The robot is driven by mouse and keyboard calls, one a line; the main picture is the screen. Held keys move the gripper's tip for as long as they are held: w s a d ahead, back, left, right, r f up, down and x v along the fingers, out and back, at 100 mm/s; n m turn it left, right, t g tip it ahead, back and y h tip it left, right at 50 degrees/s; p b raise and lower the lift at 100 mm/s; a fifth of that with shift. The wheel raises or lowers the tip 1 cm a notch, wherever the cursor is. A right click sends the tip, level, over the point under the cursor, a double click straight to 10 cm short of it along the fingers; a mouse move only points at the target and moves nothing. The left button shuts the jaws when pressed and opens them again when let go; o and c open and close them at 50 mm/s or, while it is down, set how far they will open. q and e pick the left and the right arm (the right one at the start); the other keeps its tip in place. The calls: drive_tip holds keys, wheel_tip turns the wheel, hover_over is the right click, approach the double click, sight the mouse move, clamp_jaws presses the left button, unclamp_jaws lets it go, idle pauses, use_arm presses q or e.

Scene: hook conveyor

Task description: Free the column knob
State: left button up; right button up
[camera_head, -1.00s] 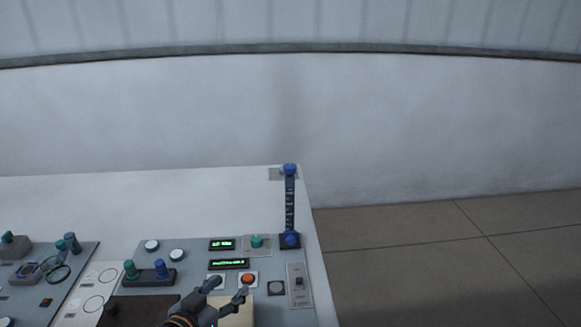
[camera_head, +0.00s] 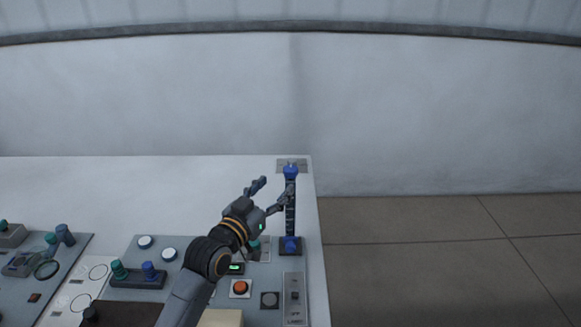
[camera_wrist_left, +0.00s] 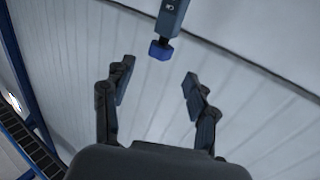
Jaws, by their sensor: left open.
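The column (camera_head: 291,213) is a dark upright post at the right end of the white table, with a blue knob (camera_head: 291,171) on top and a blue part (camera_head: 290,244) at its base. My left gripper (camera_head: 274,190) is open and empty, just left of the column's upper half, one finger close to the post. In the left wrist view, a blue-ended grey piece (camera_wrist_left: 161,49) lies beyond and between the open fingertips (camera_wrist_left: 157,82); nothing is between the fingers. I cannot tell whether a finger touches the column. My right gripper is not in view.
The grey panel (camera_head: 213,262) in front carries an orange button (camera_head: 240,287), a switch plate (camera_head: 294,299) and a block with teal and blue knobs (camera_head: 140,280). My left arm covers part of it. The white table (camera_head: 150,195) is bare behind the panel.

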sight(287, 174)
use_arm(q)
drive_tip(key=x, duration=0.4)
drive_tip(key=shift+w+d+p, duration=0.1)
drive_tip(key=shift+w+p, duration=0.05)
drive_tip(key=shift+p, duration=0.15)
drive_tip(key=x, duration=0.3)
drive_tip(key=shift+w+f, duration=0.1)
drive_tip(key=shift+w, duration=0.1)
drive_tip(key=shift+w+d+p, duration=0.3)
drive_tip(key=shift+w, duration=0.1)
drive_tip(key=shift+w+f, duration=0.1)
drive_tip(key=shift+c, duration=0.4)
drive_tip(key=c, duration=1.1)
drive_tip(key=m+h+b, duration=0.1)
drive_tip(key=b, duration=0.3)
drive_tip(key=shift+f+g, duration=0.1)
drive_tip(key=shift+g, duration=0.3)
drive_tip(key=shift+h+b, duration=0.3)
drive_tip(key=shift+b, duration=0.05)
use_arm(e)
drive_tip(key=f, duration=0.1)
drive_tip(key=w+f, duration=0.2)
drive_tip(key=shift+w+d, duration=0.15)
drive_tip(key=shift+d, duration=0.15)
